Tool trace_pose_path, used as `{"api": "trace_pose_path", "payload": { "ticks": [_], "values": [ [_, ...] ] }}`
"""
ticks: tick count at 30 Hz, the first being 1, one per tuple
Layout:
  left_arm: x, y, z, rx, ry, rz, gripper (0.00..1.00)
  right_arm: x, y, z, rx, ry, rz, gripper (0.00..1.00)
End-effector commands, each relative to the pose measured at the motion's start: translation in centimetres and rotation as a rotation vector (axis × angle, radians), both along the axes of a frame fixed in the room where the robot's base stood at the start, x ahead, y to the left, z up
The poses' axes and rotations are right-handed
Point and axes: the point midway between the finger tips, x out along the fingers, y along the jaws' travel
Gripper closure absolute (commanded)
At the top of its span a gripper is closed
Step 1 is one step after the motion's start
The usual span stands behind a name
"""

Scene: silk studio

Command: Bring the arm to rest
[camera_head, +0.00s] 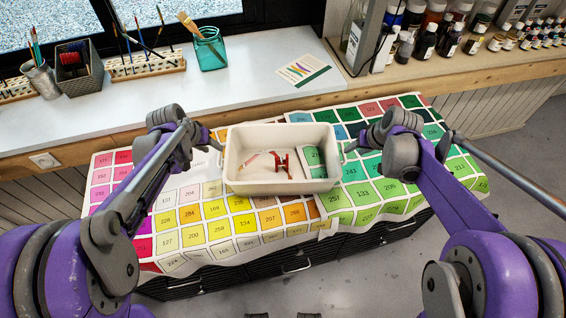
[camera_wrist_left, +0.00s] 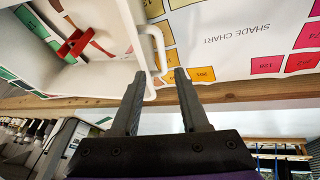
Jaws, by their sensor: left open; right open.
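My left arm reaches in from the left in the head view, its gripper (camera_head: 213,143) beside the left end of a white tub (camera_head: 240,184). The left wrist view shows the left gripper (camera_wrist_left: 160,75) open, its two dark fingers apart near the tub's white handle (camera_wrist_left: 153,45), with nothing clearly held. My right gripper (camera_head: 350,147) is beside the tub's right end, small and partly hidden by its own wrist. It is open. The tub stands on the cloth and holds a red object (camera_head: 281,165) and a green patterned piece (camera_head: 313,160).
A shade chart cloth (camera_head: 215,228) with numbered colour squares covers the table. Behind it, a white sill (camera_head: 240,85) carries a teal brush jar (camera_head: 210,50), a dark basket (camera_head: 79,70) and a card (camera_head: 302,70). Several paint bottles (camera_head: 450,40) line the back right.

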Motion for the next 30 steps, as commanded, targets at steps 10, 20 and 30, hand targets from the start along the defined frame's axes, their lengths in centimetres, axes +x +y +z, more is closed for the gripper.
{"api": "trace_pose_path", "payload": {
  "ticks": [10,20,30],
  "values": [
    [0.0,0.0,0.0,0.000,0.000,0.000,0.55,-0.1,0.0,0.2,0.000,0.000,0.000,0.56],
    [-0.9,-0.3,0.5,0.006,-0.001,0.001,0.55,-0.9,0.2,0.6,-0.006,-0.001,-0.001,0.56],
    [-12.2,-2.7,4.2,0.082,-0.027,0.016,0.55,-11.6,3.0,3.6,-0.084,-0.025,-0.008,0.56]
  ]
}}
